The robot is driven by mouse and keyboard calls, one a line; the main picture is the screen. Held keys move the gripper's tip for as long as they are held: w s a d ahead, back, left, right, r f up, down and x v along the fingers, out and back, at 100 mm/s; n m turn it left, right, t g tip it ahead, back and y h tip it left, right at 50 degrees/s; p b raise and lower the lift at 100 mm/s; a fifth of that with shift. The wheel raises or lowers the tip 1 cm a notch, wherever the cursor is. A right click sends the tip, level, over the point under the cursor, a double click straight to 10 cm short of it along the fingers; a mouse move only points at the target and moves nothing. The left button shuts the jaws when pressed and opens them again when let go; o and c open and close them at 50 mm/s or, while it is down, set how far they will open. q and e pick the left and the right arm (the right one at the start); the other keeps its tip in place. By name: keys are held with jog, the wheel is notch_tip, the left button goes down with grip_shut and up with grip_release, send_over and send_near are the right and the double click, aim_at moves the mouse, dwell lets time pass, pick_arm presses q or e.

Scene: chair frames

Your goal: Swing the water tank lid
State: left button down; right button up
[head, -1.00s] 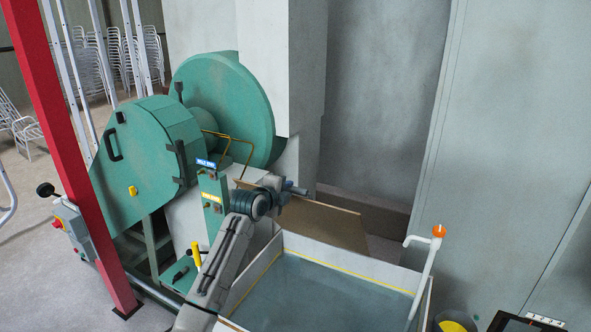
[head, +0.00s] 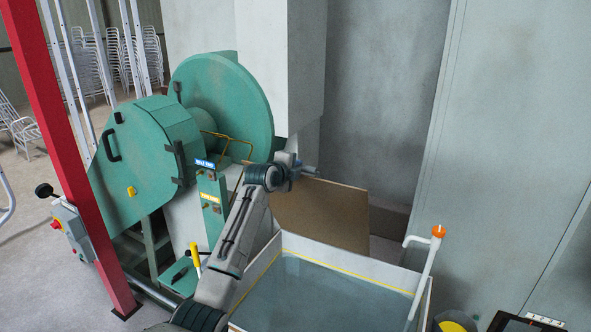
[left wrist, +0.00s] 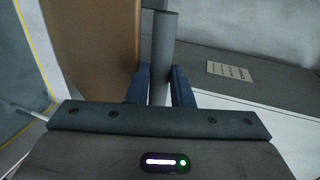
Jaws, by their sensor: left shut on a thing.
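The water tank (head: 360,262) is an open white-walled box with a yellow line inside and greyish water, at the bottom middle of the head view. Its brown board-like lid (head: 325,212) stands steeply raised along the tank's back edge. The lid's brown face also shows in the left wrist view (left wrist: 100,40). My left gripper (head: 306,171) is at the lid's upper edge. In the left wrist view its blue fingers (left wrist: 161,88) are shut on a grey bar (left wrist: 164,45) beside the lid. Where the bar joins the lid is hidden. My right gripper is not in view.
A green machine (head: 150,160) with a large round housing stands left of the tank. A red post (head: 68,140) is in front of it. A white pipe with an orange cap (head: 438,231) rises at the tank's right corner. Grey walls close off the back.

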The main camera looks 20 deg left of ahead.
pick_arm(q)
jog(key=shift+f, duration=0.25)
